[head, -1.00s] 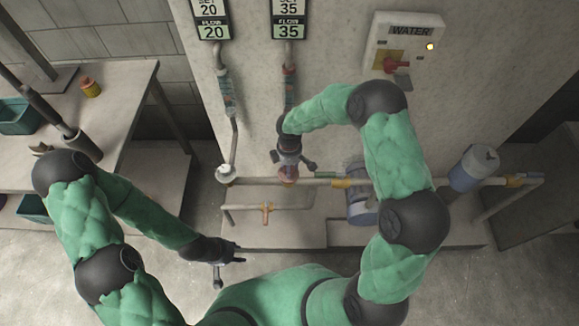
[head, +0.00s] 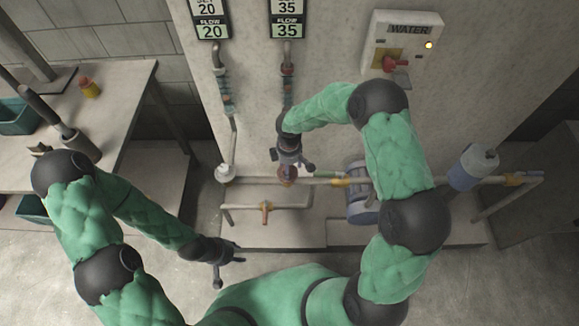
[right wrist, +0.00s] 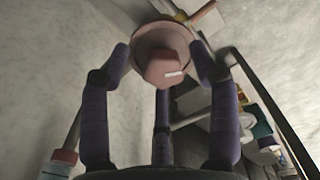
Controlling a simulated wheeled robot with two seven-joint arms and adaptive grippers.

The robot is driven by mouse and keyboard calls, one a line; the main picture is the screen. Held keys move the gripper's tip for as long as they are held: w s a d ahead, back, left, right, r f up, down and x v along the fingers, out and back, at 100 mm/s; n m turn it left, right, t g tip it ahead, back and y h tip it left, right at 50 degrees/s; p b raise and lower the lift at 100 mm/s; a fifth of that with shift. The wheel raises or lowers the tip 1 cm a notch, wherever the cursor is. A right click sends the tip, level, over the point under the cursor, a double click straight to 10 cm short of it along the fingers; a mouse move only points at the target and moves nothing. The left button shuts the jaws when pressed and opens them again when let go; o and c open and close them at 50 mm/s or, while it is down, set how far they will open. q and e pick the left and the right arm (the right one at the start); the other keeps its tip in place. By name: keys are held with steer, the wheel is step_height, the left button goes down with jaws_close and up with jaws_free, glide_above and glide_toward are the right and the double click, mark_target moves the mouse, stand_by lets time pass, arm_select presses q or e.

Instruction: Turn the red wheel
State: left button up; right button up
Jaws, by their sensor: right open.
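The red wheel (right wrist: 166,66) is a dull red round knob with a white mark on its face. In the right wrist view it sits between the spread fingers of my right gripper (right wrist: 162,75). The fingers reach around its rim; I cannot tell whether they touch it. In the head view my right gripper (head: 291,166) is at the middle pipe, and the wheel (head: 287,177) is mostly hidden under it. My left gripper (head: 229,270) is open and empty, low at the left of the pipework.
A white valve (head: 226,173) stands on the left pipe, with a small orange valve (head: 265,207) on the lower pipe. A blue tank (head: 359,192) is right of the wheel. A WATER box (head: 405,30) with a red handle is on the wall. A workbench (head: 120,90) stands at left.

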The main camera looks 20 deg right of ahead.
step_height(320, 180, up, 12)
steer(key=shift+f, duration=0.25)
stand_by(0.6)
steer(key=s+a+f+m+y, duration=0.25)
steer(key=s+f, duration=0.25)
steer(key=f, duration=0.3)
steer(key=s+a+f+m+y, duration=0.1)
steer(key=s+a+f+m, duration=0.25)
steer(key=s+f, duration=0.3)
steer(key=s+f+m, duration=0.6)
steer(key=s+m, duration=0.3)
steer(key=s, duration=0.2)
steer(key=shift+d+f, duration=0.2)
steer(key=shift+f, duration=0.05)
steer(key=shift+y, duration=0.25)
stand_by(2.7)
